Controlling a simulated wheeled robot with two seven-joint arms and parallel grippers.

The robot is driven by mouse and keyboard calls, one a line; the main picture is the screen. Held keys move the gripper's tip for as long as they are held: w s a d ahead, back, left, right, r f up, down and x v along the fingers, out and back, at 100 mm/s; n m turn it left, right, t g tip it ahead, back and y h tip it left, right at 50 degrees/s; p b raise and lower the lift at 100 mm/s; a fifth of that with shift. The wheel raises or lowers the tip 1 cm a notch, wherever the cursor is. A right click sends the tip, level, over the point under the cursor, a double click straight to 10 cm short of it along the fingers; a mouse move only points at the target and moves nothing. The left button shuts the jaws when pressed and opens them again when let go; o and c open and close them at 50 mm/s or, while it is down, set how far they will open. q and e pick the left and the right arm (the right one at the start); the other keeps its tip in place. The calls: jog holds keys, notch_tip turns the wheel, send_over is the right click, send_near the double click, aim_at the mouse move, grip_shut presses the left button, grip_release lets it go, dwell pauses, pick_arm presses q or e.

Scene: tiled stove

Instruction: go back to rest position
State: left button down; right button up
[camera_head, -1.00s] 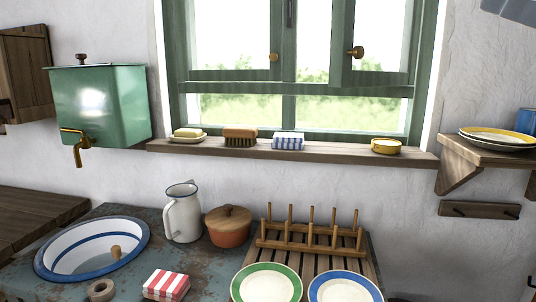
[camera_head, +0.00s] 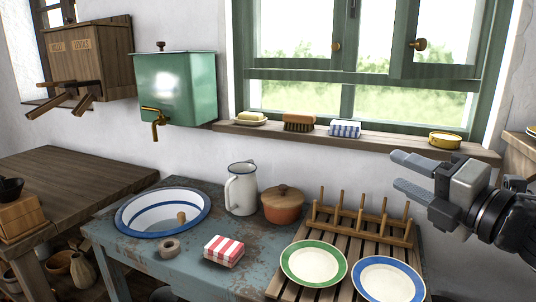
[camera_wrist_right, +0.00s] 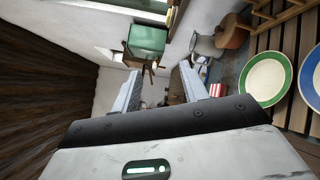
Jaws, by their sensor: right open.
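My right gripper (camera_head: 402,174) comes in from the right in the head view, in front of the window sill and above the right side of the wooden dish rack (camera_head: 275,288). Its two fingers are apart with nothing between them. In the right wrist view the open fingers (camera_wrist_right: 163,90) point towards the green water tank (camera_wrist_right: 147,38). My left gripper is in neither view.
A blue worktable (camera_head: 190,268) holds an enamel basin (camera_head: 133,220), white jug (camera_head: 241,190), lidded pot (camera_head: 283,207) and striped cloth (camera_head: 224,250). A green-rimmed plate (camera_head: 313,263) and blue-rimmed plate (camera_head: 388,282) are on the rack. The sill (camera_head: 285,137) carries small items.

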jog(key=s+a+f+m+g+h, duration=0.1)
jog(key=s+a+f+m, duration=0.15)
jog(key=f+m, duration=0.65)
jog(key=s+a+f+m+g, duration=0.1)
jog(key=a+f+m, duration=0.35)
jog(key=f, duration=0.85)
jog(key=s+a+f+m+g+h+p, duration=0.1)
jog(key=s+a+f+m+g+h, duration=0.2)
jog(key=s+f+m, duration=0.9)
notch_tip(320, 180, down, 4)
jog(key=shift+s+a+g, duration=0.25)
jog(key=shift+s+g, duration=0.25)
jog(key=shift+s, duration=0.4)
